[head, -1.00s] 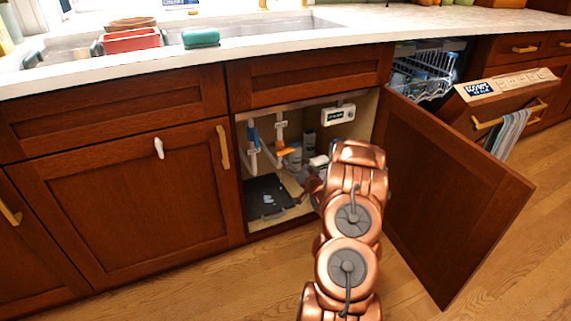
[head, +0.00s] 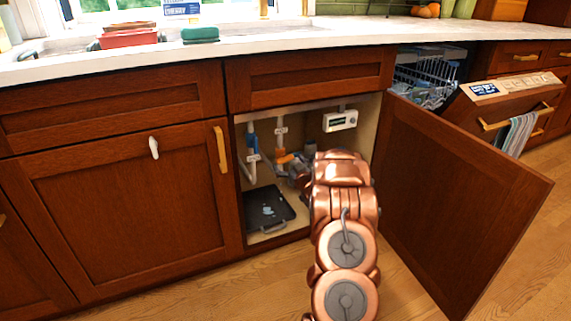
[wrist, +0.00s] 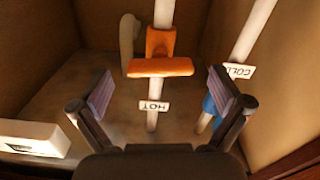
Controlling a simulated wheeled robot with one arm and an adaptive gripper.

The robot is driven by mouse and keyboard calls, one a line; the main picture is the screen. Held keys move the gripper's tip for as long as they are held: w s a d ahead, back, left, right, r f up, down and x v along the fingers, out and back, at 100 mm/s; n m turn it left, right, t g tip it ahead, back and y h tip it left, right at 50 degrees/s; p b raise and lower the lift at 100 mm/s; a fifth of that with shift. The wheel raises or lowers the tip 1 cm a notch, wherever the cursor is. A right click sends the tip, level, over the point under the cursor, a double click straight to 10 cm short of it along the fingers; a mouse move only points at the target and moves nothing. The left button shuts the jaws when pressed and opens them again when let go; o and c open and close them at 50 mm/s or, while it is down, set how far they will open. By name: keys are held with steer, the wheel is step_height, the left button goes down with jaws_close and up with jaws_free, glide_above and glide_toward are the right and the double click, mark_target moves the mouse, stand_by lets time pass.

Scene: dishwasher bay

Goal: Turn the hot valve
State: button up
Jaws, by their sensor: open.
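The hot valve (wrist: 160,66) has an orange handle on a white pipe, with a "HOT" tag (wrist: 154,106) beside it in the wrist view. It also shows as a small orange spot inside the open cabinet in the head view (head: 284,158). My gripper (wrist: 163,95) is open, its two fingers apart on either side of the hot pipe line, with nothing between the pads that I can see touching. The orange handle appears beyond the fingertips. In the head view my arm hides most of the gripper.
The cold pipe with a "COLD" tag (wrist: 238,71) and blue valve (wrist: 209,106) stands close to the right finger. A white box (head: 340,120) is on the cabinet's back wall. A black tray (head: 267,210) lies on its floor. The open cabinet door (head: 455,200) stands right of my arm.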

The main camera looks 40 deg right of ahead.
mark_target(284, 158)
steer(key=shift+b+x, duration=0.35)
steer(key=shift+x, duration=1)
steer(key=c, duration=1.2)
steer(key=shift+o, duration=0.2)
steer(key=shift+r, duration=0.1)
steer(key=p, duration=0.2)
steer(key=shift+r+m+p, duration=0.25)
steer(key=shift+m+p, duration=0.05)
steer(key=shift+p, duration=0.05)
steer(key=m+p, duration=0.1)
steer(key=p, duration=0.2)
steer(key=shift+f, duration=0.15)
steer(key=o, duration=1.2)
steer(key=shift+f, duration=0.15)
steer(key=shift+c, duration=0.2)
